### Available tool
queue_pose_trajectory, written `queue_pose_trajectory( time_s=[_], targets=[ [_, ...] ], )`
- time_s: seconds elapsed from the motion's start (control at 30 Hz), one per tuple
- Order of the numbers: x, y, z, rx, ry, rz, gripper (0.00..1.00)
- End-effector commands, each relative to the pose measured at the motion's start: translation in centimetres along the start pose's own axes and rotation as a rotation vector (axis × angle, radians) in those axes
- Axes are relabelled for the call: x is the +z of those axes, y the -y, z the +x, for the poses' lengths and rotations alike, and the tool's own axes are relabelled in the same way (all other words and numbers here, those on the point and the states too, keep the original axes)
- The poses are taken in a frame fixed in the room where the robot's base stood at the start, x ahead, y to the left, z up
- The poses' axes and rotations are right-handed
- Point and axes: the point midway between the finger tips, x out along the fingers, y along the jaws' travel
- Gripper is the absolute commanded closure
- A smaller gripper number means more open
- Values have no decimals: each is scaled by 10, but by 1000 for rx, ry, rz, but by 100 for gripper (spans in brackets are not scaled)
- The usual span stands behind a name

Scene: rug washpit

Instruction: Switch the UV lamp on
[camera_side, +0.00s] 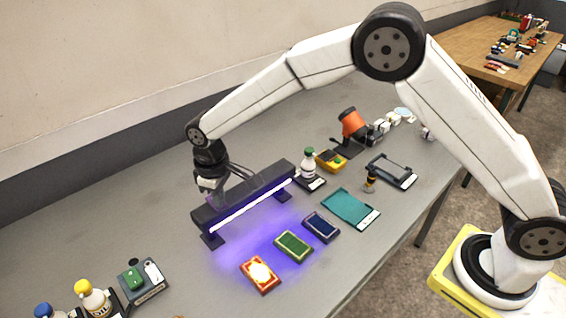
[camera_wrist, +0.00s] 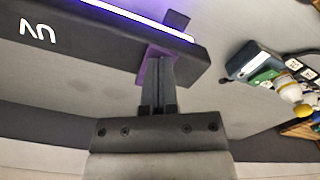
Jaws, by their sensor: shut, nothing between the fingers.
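The UV lamp (camera_side: 250,190) is a long black bar on two feet, and its tube glows violet-white along the front side. Violet light falls on the table in front of it. In the wrist view the lamp housing (camera_wrist: 100,40) shows the letters UV upside down, with the lit tube along its far edge. My gripper (camera_side: 222,192) is shut and empty, behind the lamp toward its left part. In the wrist view my shut fingers (camera_wrist: 158,88) reach the near edge of the housing; whether they touch it I cannot tell.
Red (camera_side: 260,274), green (camera_side: 293,245) and blue (camera_side: 320,226) rug samples lie before the lamp. A white bottle (camera_side: 308,165), a yellow meter (camera_side: 330,160) and a teal tray (camera_side: 350,208) lie to the right. A green-and-grey device (camera_side: 143,282) and bottles (camera_side: 93,299) stand front left.

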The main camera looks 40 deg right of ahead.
Motion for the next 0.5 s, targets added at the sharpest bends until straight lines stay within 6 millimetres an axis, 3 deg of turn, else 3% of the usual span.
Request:
queue_pose_trajectory(
  time_s=[0.5],
  targets=[
    [-1, 0, -23, 0, -4, 0, 100]
  ],
)
